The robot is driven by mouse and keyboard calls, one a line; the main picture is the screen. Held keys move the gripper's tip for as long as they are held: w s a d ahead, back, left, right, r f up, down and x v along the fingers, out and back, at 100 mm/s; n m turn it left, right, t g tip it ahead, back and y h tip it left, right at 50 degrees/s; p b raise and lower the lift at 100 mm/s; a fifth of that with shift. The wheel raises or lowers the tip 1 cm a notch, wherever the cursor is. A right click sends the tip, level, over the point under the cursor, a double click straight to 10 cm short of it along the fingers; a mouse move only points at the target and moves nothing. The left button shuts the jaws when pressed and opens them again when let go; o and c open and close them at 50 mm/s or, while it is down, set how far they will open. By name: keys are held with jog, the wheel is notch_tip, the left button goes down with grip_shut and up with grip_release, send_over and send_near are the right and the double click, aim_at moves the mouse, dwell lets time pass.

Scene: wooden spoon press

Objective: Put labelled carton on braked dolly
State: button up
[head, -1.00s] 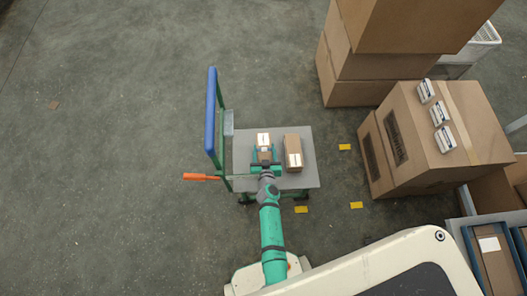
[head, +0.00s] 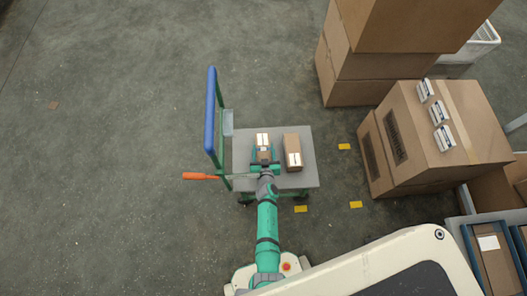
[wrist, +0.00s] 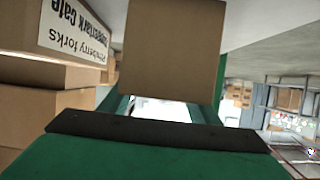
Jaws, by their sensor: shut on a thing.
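A small brown carton with a white label (head: 262,139) is between the fingers of my gripper (head: 264,158), which is shut on it. In the head view it is over the left half of the dolly's grey deck (head: 243,182); I cannot tell whether it touches the deck. In the wrist view the held carton (wrist: 175,45) fills the upper middle, its plain brown face toward me. The dolly has a blue push handle (head: 211,110) on its left and an orange lever (head: 200,176) sticking out left.
A second carton with a white label (head: 292,148) sits on the deck just right of the held one. Printed upside-down text shows on a carton (wrist: 75,35) in the wrist view. Yellow floor marks (head: 344,146) and large stacked boxes (head: 430,135) are to the right.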

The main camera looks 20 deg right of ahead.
jog(key=shift+w+d+f, duration=0.1)
jog(key=shift+w+f, duration=0.05)
jog(key=shift+f, duration=0.25)
jog(key=shift+w+d+f, duration=0.1)
jog(key=shift+f, duration=0.3)
jog(key=shift+s+a+f, duration=0.1)
jog(key=shift+a, duration=0.1)
jog(key=shift+s+d, duration=0.2)
jog(key=shift+d, duration=0.2)
jog(key=o, duration=1.4)
jog(key=shift+a+f, duration=0.15)
jog(key=shift+a, duration=0.1)
